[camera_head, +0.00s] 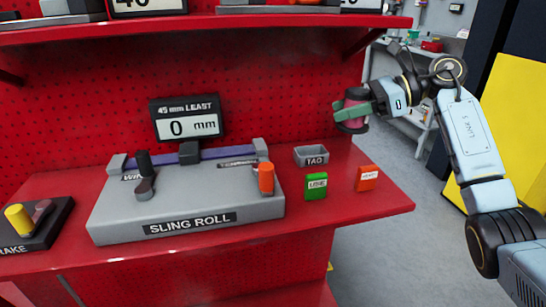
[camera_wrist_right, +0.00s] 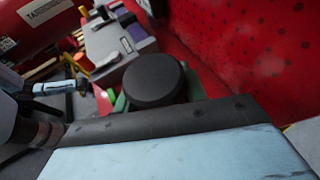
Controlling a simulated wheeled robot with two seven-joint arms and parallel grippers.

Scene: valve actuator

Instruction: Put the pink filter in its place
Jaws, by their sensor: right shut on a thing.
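The pink filter (camera_head: 352,119) has a pink body between dark end caps. My right gripper (camera_head: 346,111) is shut around its middle with green fingers. My left gripper is not in the head view. I cannot identify the filter's place.
The red bench (camera_head: 385,205) carries the grey SLING ROLL unit (camera_head: 190,208), a grey TAG tray (camera_head: 311,155), a green block (camera_head: 316,186) and an orange block (camera_head: 367,178). A display (camera_head: 187,118) stands behind. A red shelf (camera_head: 250,22) overhangs. Open floor lies right.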

